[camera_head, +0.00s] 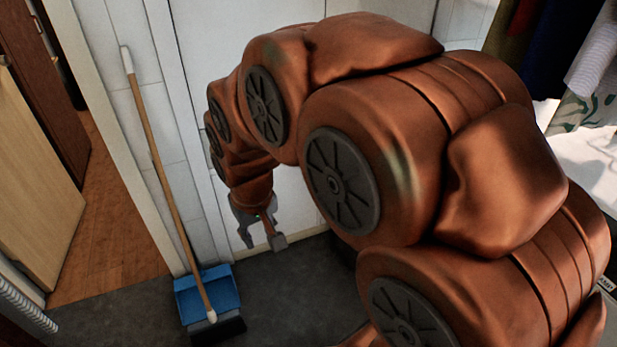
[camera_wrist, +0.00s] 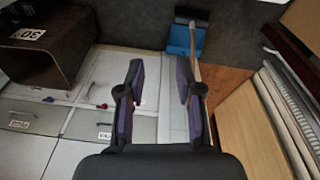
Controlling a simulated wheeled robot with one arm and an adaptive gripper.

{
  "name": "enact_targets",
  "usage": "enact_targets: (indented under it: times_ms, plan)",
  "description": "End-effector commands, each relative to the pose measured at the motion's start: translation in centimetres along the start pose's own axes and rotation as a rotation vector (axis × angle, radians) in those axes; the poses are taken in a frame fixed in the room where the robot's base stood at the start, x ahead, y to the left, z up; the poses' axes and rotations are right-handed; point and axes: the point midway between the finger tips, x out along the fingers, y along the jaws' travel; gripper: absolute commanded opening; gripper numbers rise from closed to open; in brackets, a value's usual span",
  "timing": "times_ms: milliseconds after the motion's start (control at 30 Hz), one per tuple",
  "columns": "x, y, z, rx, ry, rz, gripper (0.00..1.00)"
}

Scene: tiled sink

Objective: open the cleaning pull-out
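My gripper (camera_head: 262,241) hangs in front of white panels in the head view. In the wrist view its two fingers (camera_wrist: 162,78) are spread apart with nothing between them. The wrist view shows pale cabinet fronts (camera_wrist: 85,155) to the left of the fingers. One front has a dark handle (camera_wrist: 104,125) with a small label by it. Another handle (camera_wrist: 20,113) with a label sits further left. The labels are too small to read surely, so I cannot tell which front is the cleaning pull-out. In the head view my arm hides much of the panels.
A blue dustpan (camera_head: 222,290) and a wooden-handled broom (camera_head: 160,170) lean by the wall. A dark bin (camera_wrist: 60,45) stands at upper left in the wrist view. A wooden door (camera_head: 35,180) is at the left. Dark floor (camera_head: 285,295) below the gripper is clear.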

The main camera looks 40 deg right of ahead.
Motion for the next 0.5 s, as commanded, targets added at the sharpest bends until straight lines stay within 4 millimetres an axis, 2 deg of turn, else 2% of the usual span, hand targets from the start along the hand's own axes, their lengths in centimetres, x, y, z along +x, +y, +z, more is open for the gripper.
enact_targets:
  times_ms: [33,200,500]
  plan:
    - [2.8,0.9,-2.0,0.025,0.033,0.01,0.35]
    - [7.4,4.0,-9.4,0.089,0.177,0.044,0.35]
    - [15.9,10.8,-20.7,0.176,0.422,0.104,0.35]
